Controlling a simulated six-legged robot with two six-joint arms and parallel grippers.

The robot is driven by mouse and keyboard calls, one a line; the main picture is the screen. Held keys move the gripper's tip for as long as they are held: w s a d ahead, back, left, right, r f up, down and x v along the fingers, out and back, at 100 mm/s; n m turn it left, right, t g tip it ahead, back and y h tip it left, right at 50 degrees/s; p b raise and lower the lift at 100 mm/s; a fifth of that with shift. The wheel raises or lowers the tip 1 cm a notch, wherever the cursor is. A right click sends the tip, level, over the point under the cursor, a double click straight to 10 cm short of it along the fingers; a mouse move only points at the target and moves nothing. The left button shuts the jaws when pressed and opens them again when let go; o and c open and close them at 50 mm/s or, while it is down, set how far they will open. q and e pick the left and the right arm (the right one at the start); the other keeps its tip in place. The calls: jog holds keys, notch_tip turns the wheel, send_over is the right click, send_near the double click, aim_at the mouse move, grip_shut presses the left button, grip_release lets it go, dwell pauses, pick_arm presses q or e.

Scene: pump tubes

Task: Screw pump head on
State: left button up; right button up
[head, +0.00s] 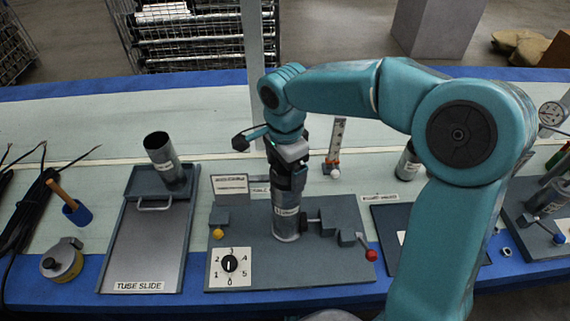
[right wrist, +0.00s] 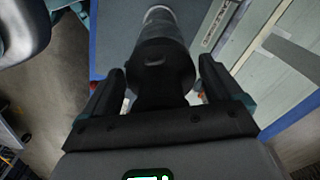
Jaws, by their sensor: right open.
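A grey metal pump tube (head: 286,228) stands upright on the dark grey station plate (head: 330,272) in the middle of the head view. A black pump head (head: 284,198) is at the tube's top, in line with it. Whether its thread is engaged cannot be seen. My right gripper (head: 287,170) is above the tube, at the pump head. In the right wrist view, the open fingers of my right gripper (right wrist: 162,72) are on either side of the black pump head (right wrist: 160,66), with gaps visible. The tube's pale end (right wrist: 158,14) shows beyond it. My left gripper is not in view.
A tray labelled TUBE SLIDE (head: 149,250) holds another open tube (head: 165,160) at left. The plate carries a numbered dial (head: 230,264) and a red-knobbed lever (head: 371,255). A tape roll (head: 62,260) and black cables lie left. Another fixture (head: 545,205) stands right.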

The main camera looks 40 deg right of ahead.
jog(key=n, duration=0.4)
jog(key=shift+r+p, duration=0.1)
jog(key=shift+p, duration=0.25)
jog(key=n, duration=0.3)
jog(key=shift+s+p, duration=0.1)
jog(key=shift+p, duration=0.2)
jog(key=shift+n, duration=0.9)
jog(key=c, duration=0.9)
jog(key=shift+f+m, duration=0.2)
jog(key=shift+m, duration=0.4)
jog(key=o, duration=1)
jog(key=shift+r+m, duration=0.1)
jog(key=shift+m, duration=0.3)
jog(key=shift+o, duration=0.2)
notch_tip(320, 180, up, 16)
jog(key=p, duration=0.2)
jog(key=shift+r, duration=0.2)
